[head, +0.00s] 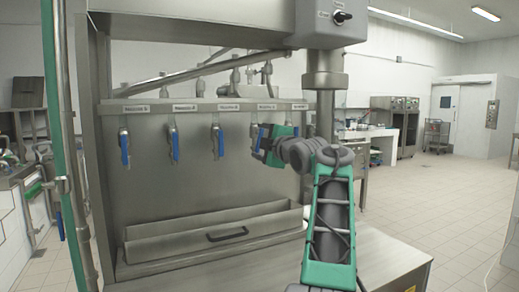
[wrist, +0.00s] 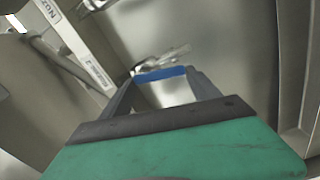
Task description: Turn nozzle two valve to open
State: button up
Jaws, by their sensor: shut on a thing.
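A row of nozzle valves with blue lever handles hangs under a labelled steel rail (head: 210,105) in the head view. My gripper (head: 266,142) is at the fourth valve from the left, under a label that looks like nozzle two but is too small to read surely. In the wrist view, the gripper's fingertips (wrist: 163,77) are shut on the blue valve handle (wrist: 160,74), which spans between them. The handle looks crosswise between the fingers. Its exact turn angle cannot be told, as my gripper covers most of the valve in the head view.
Other blue handles hang down to the left, the nearest being the third valve handle (head: 218,142). A steel trough (head: 212,238) with a dark handle lies below. A control box (head: 330,20) with a black knob overhangs at upper right, above a vertical steel post (head: 325,95).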

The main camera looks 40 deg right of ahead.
jog(key=shift+d+f+n+b, duration=0.15)
jog(key=shift+n+b, duration=0.15)
jog(key=shift+n, duration=0.35)
jog(key=shift+d+n+b, duration=0.1)
jog(key=shift+n+b, duration=0.2)
jog(key=shift+n, duration=0.35)
jog(key=shift+s, duration=0.1)
jog(key=o, duration=1.4)
jog(key=b+v, duration=0.2)
jog(key=v, duration=0.5)
jog(key=shift+s+a, duration=0.1)
jog(key=shift+s, duration=0.3)
